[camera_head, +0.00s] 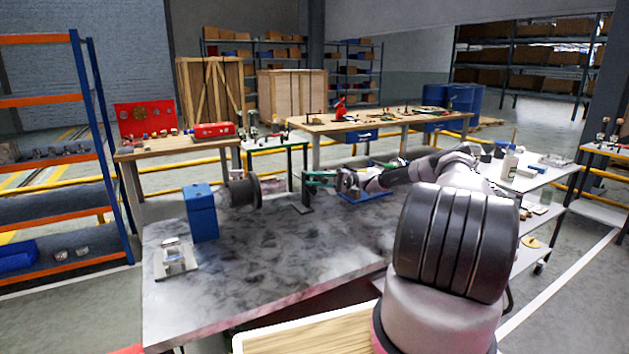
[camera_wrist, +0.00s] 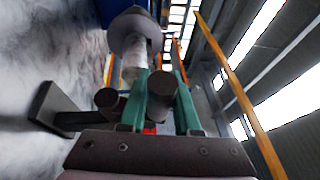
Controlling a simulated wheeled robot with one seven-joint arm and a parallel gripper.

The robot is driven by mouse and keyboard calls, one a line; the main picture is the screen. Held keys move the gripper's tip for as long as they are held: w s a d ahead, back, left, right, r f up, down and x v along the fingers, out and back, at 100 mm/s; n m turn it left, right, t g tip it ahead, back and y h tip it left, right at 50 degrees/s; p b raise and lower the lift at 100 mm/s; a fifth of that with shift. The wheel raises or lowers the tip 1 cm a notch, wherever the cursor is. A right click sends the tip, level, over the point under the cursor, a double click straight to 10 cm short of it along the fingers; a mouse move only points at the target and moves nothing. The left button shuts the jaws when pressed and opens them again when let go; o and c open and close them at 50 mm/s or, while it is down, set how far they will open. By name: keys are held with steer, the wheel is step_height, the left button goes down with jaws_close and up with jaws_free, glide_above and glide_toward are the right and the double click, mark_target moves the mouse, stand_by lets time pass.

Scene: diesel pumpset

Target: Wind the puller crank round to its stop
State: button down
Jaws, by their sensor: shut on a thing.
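My gripper (camera_head: 312,179) reaches left over the table from the right, with green fingers. In the wrist view my gripper (camera_wrist: 160,110) is shut on a dark round piece, seemingly the crank handle (camera_wrist: 161,92). Beyond the fingers a pale grey shaft (camera_wrist: 133,66) leads to a dark flared hub (camera_wrist: 134,25). In the head view a dark drum-like wheel (camera_head: 242,192) stands beside a blue block (camera_head: 202,214), left of my gripper. The crank arm and the stop cannot be made out; the fingers and dark parts overlap.
A dark post on a flat foot (camera_wrist: 55,110) stands close beside my fingers, apart from the hub. A small metal fixture on a pale plate (camera_head: 176,258) sits at the table's left. The front of the grey mottled table (camera_head: 270,280) is clear.

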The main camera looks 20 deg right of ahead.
steer(key=c, duration=0.9)
jaws_free()
steer(key=shift+s+f, duration=0.1)
steer(key=v, duration=1)
steer(key=shift+d, duration=0.4)
